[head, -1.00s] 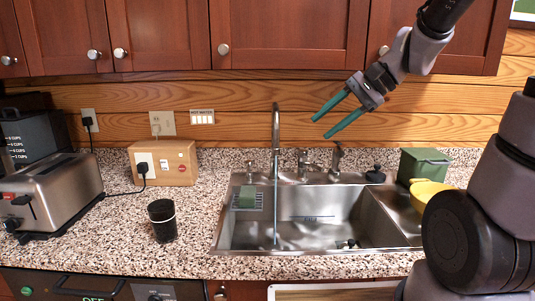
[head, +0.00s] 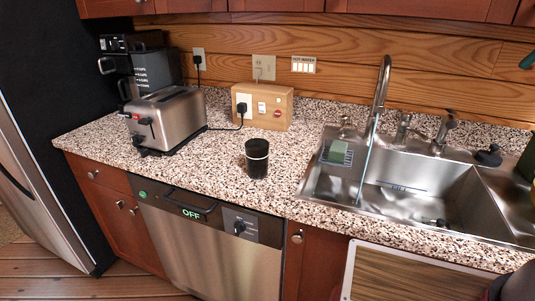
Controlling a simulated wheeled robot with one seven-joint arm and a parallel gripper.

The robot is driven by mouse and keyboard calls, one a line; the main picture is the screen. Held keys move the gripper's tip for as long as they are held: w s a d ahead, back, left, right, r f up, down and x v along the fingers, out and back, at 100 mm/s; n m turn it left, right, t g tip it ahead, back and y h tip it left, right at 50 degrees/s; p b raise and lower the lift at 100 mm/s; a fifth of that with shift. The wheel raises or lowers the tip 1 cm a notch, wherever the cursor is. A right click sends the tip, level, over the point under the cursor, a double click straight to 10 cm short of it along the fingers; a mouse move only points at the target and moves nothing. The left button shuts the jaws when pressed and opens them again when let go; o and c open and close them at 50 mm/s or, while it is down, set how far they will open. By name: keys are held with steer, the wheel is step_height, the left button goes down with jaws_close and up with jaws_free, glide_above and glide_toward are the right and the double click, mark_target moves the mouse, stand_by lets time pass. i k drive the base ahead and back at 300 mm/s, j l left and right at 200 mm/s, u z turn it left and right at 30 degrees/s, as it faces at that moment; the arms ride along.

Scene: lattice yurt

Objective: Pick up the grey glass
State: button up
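A dark grey, nearly black glass (head: 257,160) stands upright on the speckled counter (head: 215,165), left of the sink and near the counter's front edge. It has a lighter band around its upper part. Only a green fingertip of my gripper (head: 528,60) shows at the right edge of the head view, far to the right of the glass and higher in the picture. The rest of my gripper is outside the picture, so its opening cannot be seen. Nothing touches the glass.
A steel toaster (head: 168,119) and a cardboard-coloured box (head: 264,106) with a plugged-in cord stand behind the glass. The sink (head: 440,185) with its tall faucet (head: 379,95) is to the right. A dishwasher (head: 208,240) is below. The counter around the glass is clear.

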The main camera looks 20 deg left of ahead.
mark_target(258, 160)
steer(key=k+j, duration=0.1)
steer(key=j, duration=0.35)
steer(key=k+j, duration=0.1)
steer(key=j, duration=0.35)
steer(key=k+j, duration=0.1)
steer(key=j, duration=0.35)
steer(key=u, duration=0.05)
